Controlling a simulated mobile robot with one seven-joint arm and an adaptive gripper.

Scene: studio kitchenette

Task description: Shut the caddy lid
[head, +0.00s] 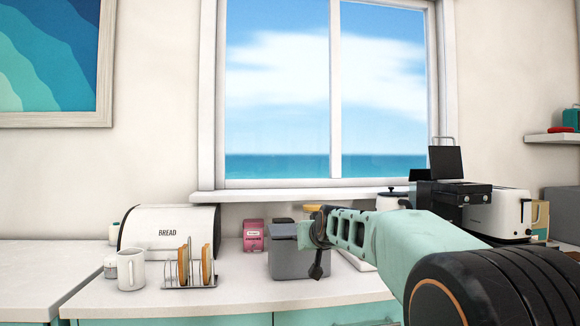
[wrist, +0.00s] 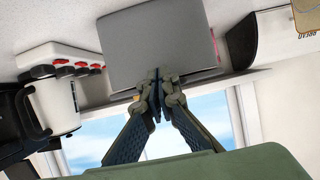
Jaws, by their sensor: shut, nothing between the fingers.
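The caddy (head: 298,265) is a grey box on the counter below the window, just right of the pink packet. A darker grey panel (head: 283,229) shows at its top back and looks like the lid standing raised, but my gripper covers part of it. My gripper (head: 306,236) is shut and empty at the caddy's upper right. In the wrist view, which is upside down, the closed fingertips (wrist: 157,75) overlap the edge of a smooth grey face of the caddy (wrist: 158,38). I cannot tell whether they touch it.
Left of the caddy are the pink packet (head: 254,236), toast rack (head: 190,272), white mug (head: 131,268) and bread bin (head: 168,230). A white toaster (head: 497,215) and black coffee machine (head: 450,190) stand to the right. A white, black-handled jug (wrist: 55,105) shows in the wrist view.

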